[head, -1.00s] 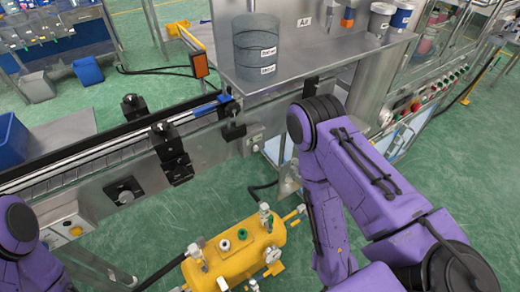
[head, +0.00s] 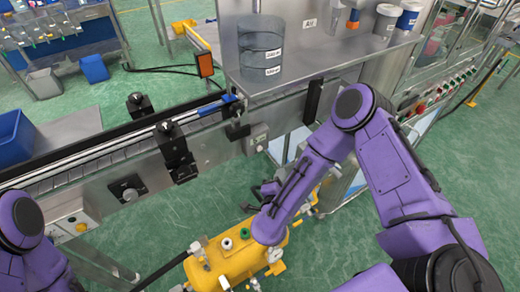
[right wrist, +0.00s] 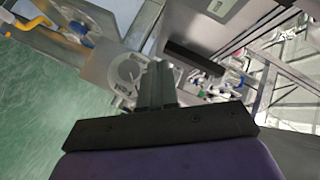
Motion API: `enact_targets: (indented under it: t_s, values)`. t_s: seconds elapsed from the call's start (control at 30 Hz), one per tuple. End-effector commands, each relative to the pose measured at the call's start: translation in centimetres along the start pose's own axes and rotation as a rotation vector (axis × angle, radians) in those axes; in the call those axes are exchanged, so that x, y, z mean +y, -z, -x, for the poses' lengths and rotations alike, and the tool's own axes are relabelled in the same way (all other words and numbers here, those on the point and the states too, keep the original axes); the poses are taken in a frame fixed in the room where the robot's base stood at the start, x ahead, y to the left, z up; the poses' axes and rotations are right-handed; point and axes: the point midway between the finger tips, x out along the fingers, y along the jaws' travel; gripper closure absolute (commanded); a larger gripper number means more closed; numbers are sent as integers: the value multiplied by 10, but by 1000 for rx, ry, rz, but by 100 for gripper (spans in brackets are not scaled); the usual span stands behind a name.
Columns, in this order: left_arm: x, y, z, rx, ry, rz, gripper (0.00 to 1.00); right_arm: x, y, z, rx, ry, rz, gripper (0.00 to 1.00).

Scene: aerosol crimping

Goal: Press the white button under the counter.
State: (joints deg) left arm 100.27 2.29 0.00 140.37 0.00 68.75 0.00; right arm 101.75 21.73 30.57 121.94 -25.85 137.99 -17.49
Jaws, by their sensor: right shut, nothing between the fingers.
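A small grey box (head: 256,138) is fixed to the metal frame just under the counter (head: 320,62). A small pale spot on its face looks like the white button (head: 259,148). My right gripper (head: 262,190) is below this box, above the yellow tank, small and dark in the head view. In the right wrist view, my right gripper (right wrist: 158,75) has its fingers together and nothing between them.
The yellow tank (head: 225,262) with valves stands on the green floor below. The conveyor (head: 95,165) runs left from the counter, with black brackets on its side. A grey cylinder (head: 260,50) and several cups stand on the counter. A control panel (head: 440,88) is at right.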

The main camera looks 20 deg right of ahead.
Motion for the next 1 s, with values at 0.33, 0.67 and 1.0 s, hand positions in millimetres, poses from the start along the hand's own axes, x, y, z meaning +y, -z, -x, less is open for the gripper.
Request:
enact_targets:
  t_s: [0.33,0.67,1.0]
  values:
    - [1,-4,-10,0,0,0,30,-8,-13,-16,0,0,-1,100]
    - [3,-12,-29,0,0,0,30,-33,-37,-49,0,1,1,100]
    - [3,-14,-33,0,0,0,30,-44,-45,-61,-3,0,3,100]
